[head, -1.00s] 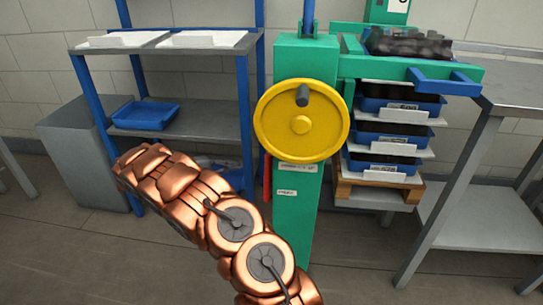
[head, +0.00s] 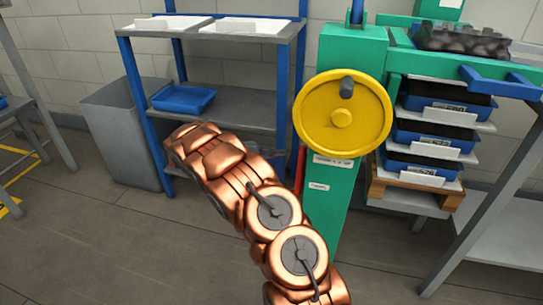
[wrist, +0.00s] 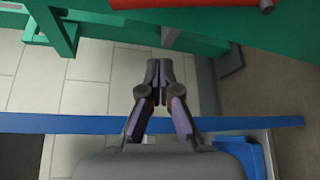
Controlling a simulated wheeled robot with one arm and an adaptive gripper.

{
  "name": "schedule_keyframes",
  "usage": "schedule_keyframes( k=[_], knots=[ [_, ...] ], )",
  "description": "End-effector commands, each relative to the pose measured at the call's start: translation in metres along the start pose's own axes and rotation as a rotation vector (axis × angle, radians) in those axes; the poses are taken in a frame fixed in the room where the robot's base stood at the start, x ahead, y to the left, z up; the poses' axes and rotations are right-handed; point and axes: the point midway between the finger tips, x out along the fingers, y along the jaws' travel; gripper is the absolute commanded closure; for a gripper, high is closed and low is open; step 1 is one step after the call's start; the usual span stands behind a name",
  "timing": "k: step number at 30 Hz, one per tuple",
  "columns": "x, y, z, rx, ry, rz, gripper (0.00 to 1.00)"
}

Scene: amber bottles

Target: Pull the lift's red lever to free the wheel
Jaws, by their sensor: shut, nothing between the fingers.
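The green lift column (head: 335,180) stands right of the middle in the head view, with a yellow wheel (head: 365,120) on its front and a dark knob on the wheel's upper part. The red lever (head: 300,172) hangs upright along the column's left side, partly hidden by my arm. In the wrist view a red bar, which looks like the lever (wrist: 190,3), lies along the top edge beside the green column. My gripper (wrist: 161,62) is shut and empty, apart from the red bar. My gripper's fingers are hidden in the head view.
A blue-framed shelf (head: 240,105) with a blue tray (head: 184,98) and white trays stands left of the lift. A grey bin (head: 120,140) is beside it. Stacked blue crates (head: 430,135) sit on a wooden pallet at right, near a metal table. Floor is clear at front left.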

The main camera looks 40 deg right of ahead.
Motion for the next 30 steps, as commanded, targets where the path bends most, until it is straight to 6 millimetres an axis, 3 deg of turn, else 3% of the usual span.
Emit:
schedule_keyframes(
  k=[10,21,30],
  knots=[
    [0.063,-0.003,0.000,-0.001,-0.002,-0.002,1.00],
    [0.049,-0.001,0.031,0.000,0.002,-0.001,1.00],
    [0.047,-0.001,0.038,-0.001,0.000,-0.001,1.00]
  ],
)
